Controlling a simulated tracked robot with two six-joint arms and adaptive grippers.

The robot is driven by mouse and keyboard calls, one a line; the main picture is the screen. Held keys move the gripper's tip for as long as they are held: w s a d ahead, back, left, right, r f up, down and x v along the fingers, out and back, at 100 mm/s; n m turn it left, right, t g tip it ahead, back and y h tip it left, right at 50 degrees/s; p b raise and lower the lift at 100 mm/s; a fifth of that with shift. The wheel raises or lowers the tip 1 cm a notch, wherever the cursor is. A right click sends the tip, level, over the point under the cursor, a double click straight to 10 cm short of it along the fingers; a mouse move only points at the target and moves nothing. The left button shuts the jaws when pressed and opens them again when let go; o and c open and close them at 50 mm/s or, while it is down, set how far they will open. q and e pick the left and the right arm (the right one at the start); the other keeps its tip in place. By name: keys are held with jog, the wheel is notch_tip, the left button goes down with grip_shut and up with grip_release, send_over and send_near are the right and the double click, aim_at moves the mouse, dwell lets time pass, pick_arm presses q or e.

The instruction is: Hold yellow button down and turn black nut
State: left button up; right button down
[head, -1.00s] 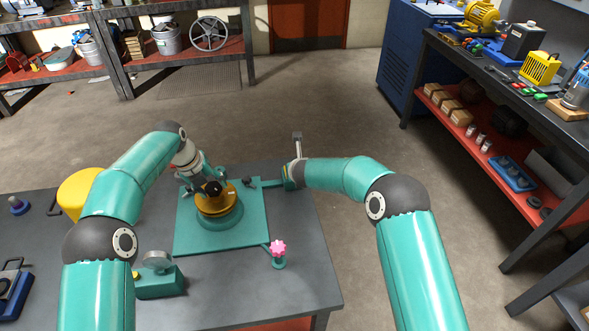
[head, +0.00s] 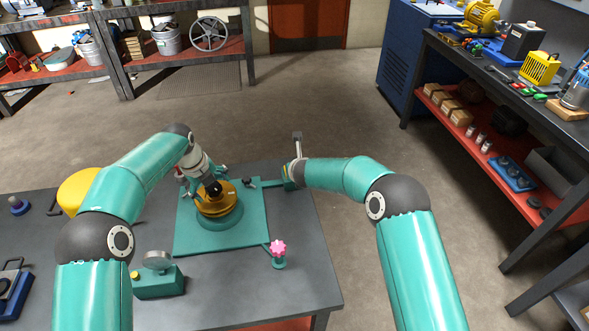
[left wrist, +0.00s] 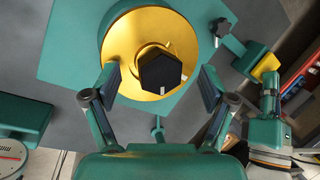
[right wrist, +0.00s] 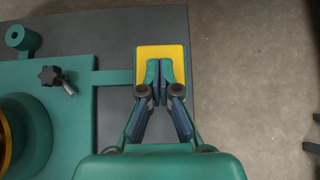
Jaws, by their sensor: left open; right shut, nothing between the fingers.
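The black nut (left wrist: 163,73) is a dark hexagonal piece with white marks, on a round yellow-gold disc (left wrist: 116,50) above a green base. My left gripper (left wrist: 160,80) is open, with its fingers on either side of the nut and a gap on both sides. The head view shows the nut (head: 213,187) close to the left gripper (head: 207,187). The yellow button (right wrist: 149,52) is a square pad in a green housing beside the base plate. My right gripper (right wrist: 158,80) is shut and empty, its fingertips over the button. Whether they press it is unclear.
A green base plate (head: 190,237) bears the disc assembly on a grey table (head: 300,270). A pink knob (head: 278,248) and a gauge box (head: 160,283) stand nearer. A small black knob (right wrist: 52,76) lies between disc and button.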

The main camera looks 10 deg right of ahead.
pick_arm(q)
jog(key=n+y, duration=0.1)
jog(key=n, duration=0.5)
jog(key=shift+d+y, duration=0.2)
jog(key=shift+y, duration=0.2)
jog(key=n+y, duration=0.1)
jog(key=n, duration=0.4)
jog(key=shift+f, duration=0.15)
